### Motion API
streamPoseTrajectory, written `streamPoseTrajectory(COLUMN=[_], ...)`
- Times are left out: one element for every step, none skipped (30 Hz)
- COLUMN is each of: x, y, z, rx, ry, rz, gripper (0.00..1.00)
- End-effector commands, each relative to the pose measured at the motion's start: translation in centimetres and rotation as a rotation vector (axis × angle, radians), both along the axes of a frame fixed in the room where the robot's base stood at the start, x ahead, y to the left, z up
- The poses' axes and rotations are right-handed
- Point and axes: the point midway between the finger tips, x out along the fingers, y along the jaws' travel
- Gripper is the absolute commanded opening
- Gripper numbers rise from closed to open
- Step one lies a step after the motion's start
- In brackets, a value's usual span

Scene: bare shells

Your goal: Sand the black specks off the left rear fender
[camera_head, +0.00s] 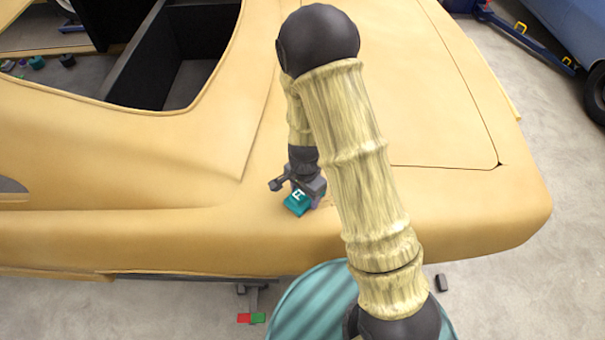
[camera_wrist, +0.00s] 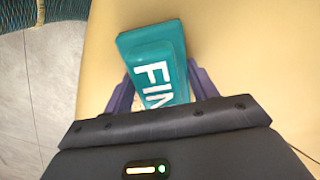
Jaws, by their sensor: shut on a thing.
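The left rear fender (camera_head: 220,225) is the curved yellow side of a bare car shell, running across the middle of the head view. My gripper (camera_head: 301,192) is over its upper surface, shut on a teal sanding block (camera_head: 297,204) with white letters starting "FI". In the wrist view the sanding block (camera_wrist: 136,44) sits between the two fingers, tilted slightly, over the yellow fender (camera_wrist: 245,50). It appears to be at the surface, but I cannot tell whether it touches. I cannot clearly make out black specks; my arm and the block hide part of the fender.
A red pad (camera_head: 243,318) and a green pad (camera_head: 258,318) show below the fender. A small dark block (camera_head: 441,283) lies on the grey floor. The open cabin (camera_head: 185,70) is at upper left. A blue car (camera_head: 575,30) stands at upper right.

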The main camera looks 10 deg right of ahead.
Motion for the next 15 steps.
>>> streamPoseTrajectory(x=[0.0,0.1,0.1,0.1,0.0,0.0,0.0,0.0,0.0,0.1,0.1,0.1,0.1,0.1,0.1], y=[-0.2,-0.1,-0.2,-0.2,-0.3,-0.3,-0.3,-0.4,-0.4,-0.4,-0.5,-0.5,-0.5,-0.6,-0.6], z=[0.5,1.7,2.7,3.4,3.6,3.8,4.1,4.4,4.7,5.0,5.3,5.6,5.9,6.2,6.5], rx=[-0.001,0.001,0.001,0.001,0.001,0.001,0.001,0.001,0.001,0.001,0.001,0.0,0.0,0.0,0.0], ry=[0.001,-0.004,-0.007,-0.006,-0.003,-0.001,-0.001,-0.001,-0.001,-0.001,-0.002,-0.002,-0.002,-0.002,-0.002], rz=[-0.003,-0.002,-0.003,-0.004,-0.005,-0.006,-0.006,-0.007,-0.008,-0.008,-0.009,-0.01,-0.01,-0.011,-0.012], gripper=[0.37,0.37,0.37,0.37,0.37,0.37,0.37,0.37,0.37,0.37,0.37,0.37,0.37,0.37,0.37])
